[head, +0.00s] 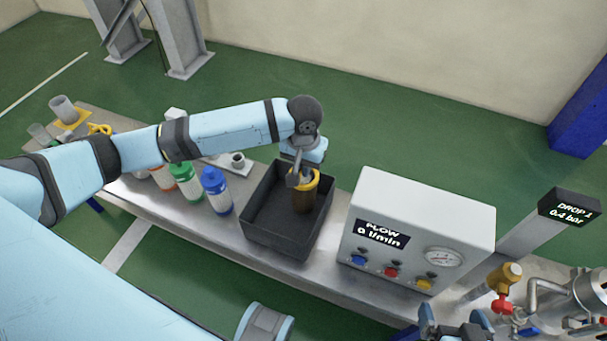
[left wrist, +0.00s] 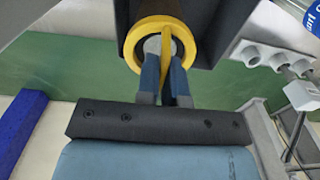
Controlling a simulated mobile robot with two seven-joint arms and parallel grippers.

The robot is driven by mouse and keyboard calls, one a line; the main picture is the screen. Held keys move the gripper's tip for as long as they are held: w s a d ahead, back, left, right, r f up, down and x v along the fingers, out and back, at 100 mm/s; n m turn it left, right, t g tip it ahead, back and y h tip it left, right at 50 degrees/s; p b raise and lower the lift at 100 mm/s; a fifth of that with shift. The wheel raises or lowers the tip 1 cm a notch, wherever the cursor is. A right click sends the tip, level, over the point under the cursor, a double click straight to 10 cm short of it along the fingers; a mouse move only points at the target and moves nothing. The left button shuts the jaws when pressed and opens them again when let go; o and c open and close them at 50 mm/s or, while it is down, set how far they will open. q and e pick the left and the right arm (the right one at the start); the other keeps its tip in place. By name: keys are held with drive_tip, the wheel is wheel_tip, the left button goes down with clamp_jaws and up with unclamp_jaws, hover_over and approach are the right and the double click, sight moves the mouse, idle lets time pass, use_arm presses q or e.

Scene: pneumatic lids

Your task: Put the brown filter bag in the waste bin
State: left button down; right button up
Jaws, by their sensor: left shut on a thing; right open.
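The brown filter bag (head: 303,199) with its yellow ring hangs upright from my left gripper (head: 298,178). My left gripper is shut on the bag's yellow handle, which shows close up in the left wrist view (left wrist: 167,42). The bag is over or partly inside the dark grey open bin (head: 272,241), toward its right side. I cannot tell how far its lower end is below the rim. My right gripper (head: 455,328) is open and empty at the bottom edge of the head view, left of the metal filter vessel (head: 580,298).
Blue (head: 216,190) and green (head: 186,181) bottles stand left of the bin. A white flow panel (head: 424,230) with a gauge and coloured knobs stands close on the bin's right. A small display post (head: 569,208) rises at the far right.

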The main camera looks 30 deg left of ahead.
use_arm(q)
wheel_tip(320, 180, down, 3)
drive_tip(key=shift+r, duration=0.1)
drive_tip(key=c, duration=1.3)
unclamp_jaws()
drive_tip(key=shift+o, duration=0.2)
wheel_tip(320, 180, up, 12)
drive_tip(key=p, duration=0.3)
